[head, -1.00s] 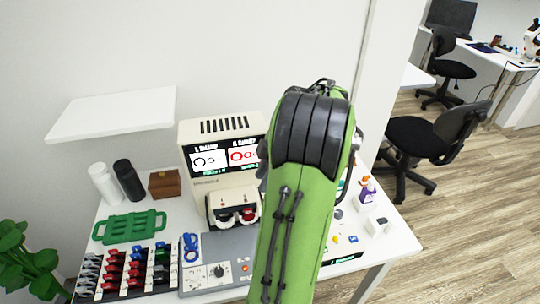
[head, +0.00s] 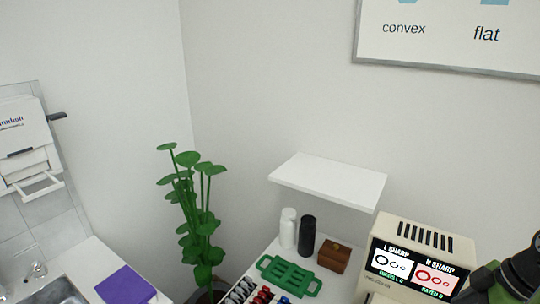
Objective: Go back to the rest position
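Only a green and black piece of my arm (head: 512,282) shows, at the lower right corner of the head view. My gripper is outside the picture, so what its fingers do is hidden. The cream eye test machine (head: 378,228) stands left of that piece of arm. Its screen (head: 414,270) shows two panels with rings, one white and one red, and the words "L SHARP" and "R SHARP". The machine's lower part is cut off by the picture's edge.
A white shelf (head: 330,180) juts from the wall above a white bottle (head: 288,228), a black bottle (head: 307,235), a wooden box (head: 334,257) and a green tray (head: 289,276). A tall plant (head: 197,215) stands left. A purple item (head: 125,285) lies beside a sink (head: 55,292).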

